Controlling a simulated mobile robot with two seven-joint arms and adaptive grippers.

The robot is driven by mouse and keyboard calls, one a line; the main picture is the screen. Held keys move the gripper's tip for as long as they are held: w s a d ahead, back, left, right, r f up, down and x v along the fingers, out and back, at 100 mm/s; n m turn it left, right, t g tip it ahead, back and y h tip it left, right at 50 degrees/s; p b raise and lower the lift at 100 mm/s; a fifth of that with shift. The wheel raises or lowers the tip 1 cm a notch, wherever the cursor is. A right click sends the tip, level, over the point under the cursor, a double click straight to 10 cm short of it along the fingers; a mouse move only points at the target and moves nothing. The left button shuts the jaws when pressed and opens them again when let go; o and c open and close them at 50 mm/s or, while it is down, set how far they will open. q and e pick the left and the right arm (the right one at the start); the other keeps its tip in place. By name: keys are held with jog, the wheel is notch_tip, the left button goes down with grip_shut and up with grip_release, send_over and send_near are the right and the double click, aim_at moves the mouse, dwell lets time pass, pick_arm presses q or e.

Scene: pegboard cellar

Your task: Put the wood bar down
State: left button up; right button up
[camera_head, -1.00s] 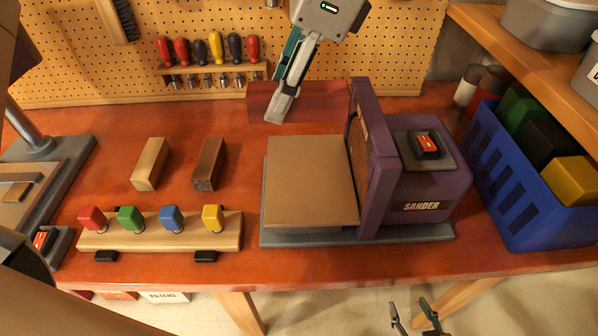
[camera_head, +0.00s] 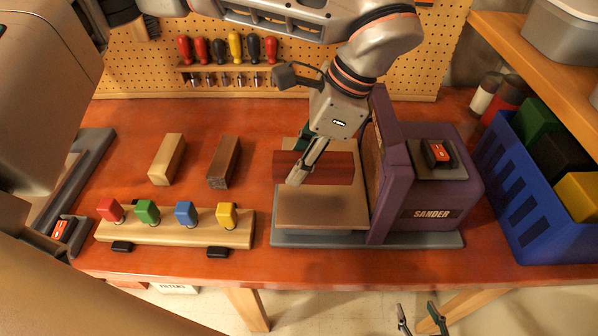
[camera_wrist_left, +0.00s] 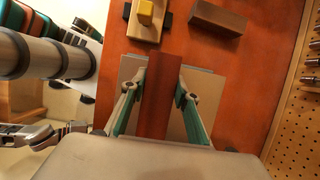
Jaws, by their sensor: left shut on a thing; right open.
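The dark red wood bar (camera_head: 335,168) lies crosswise over the tan table (camera_head: 322,208) of the purple sander (camera_head: 425,190). My left gripper (camera_head: 298,178) is shut on the bar from above. In the left wrist view the bar (camera_wrist_left: 158,95) runs between the two fingers (camera_wrist_left: 156,92), with the sander table (camera_wrist_left: 213,90) below it. I cannot tell whether the bar touches the table. My right gripper (camera_head: 420,318) is open and empty at the bottom of the head view, beyond the bench's front edge.
Pale (camera_head: 167,160) and brown (camera_head: 224,162) wood blocks lie left of the sander. A peg rack (camera_head: 172,232) with coloured pegs stands in front of them. A blue crate (camera_head: 520,200) stands to the right. A pegboard (camera_head: 150,60) backs the bench.

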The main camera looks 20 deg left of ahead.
pick_arm(q)
notch_tip(320, 180, down, 4)
jog(key=shift+r+p, duration=0.25)
jog(key=shift+p, duration=0.05)
jog(key=shift+f, duration=0.2)
jog(key=shift+f+b, duration=0.2)
jog(key=shift+b, duration=0.15)
jog(key=o, duration=1.2)
jog(key=shift+o, duration=0.2)
jog(key=shift+r, duration=0.1)
pick_arm(e)
jog(key=shift+s+d+f, duration=0.1)
jog(key=shift+d+f, duration=0.05)
